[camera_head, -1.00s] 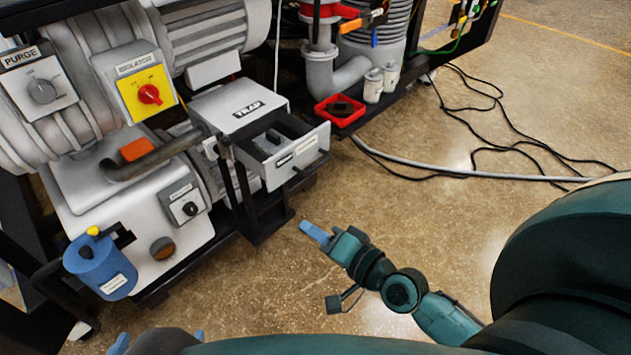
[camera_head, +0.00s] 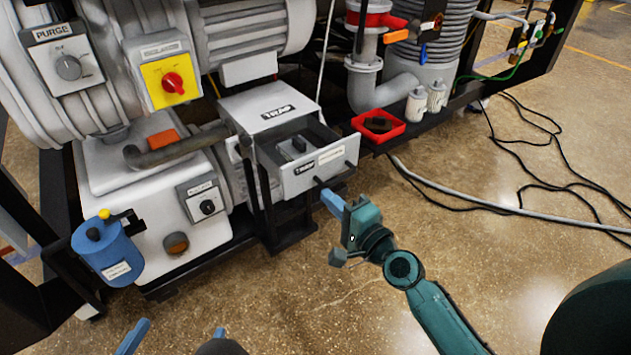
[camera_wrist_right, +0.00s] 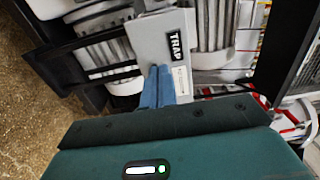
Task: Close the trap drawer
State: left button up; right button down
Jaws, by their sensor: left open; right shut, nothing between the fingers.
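The trap drawer (camera_head: 315,165) is a grey box with a labelled front and short black posts on it. It stands partly pulled out of the white trap housing (camera_head: 272,105), and a dark block shows inside. My right gripper (camera_head: 333,203) is shut and empty just below and in front of the drawer front. In the right wrist view its blue fingers (camera_wrist_right: 158,86) overlap a grey panel with a TRAP label (camera_wrist_right: 175,46); I cannot tell whether they touch it. My left gripper (camera_head: 176,334) is open and empty at the bottom edge, low and left.
A red tray (camera_head: 378,126) with a dark item sits right of the drawer. A blue canister (camera_head: 107,252) hangs at the left. Black frame bars stand below the drawer. A grey hose (camera_head: 470,202) and black cables lie on the floor.

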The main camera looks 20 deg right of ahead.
aim_at(306, 177)
jog(key=x, duration=0.6)
jog(key=shift+d, duration=0.1)
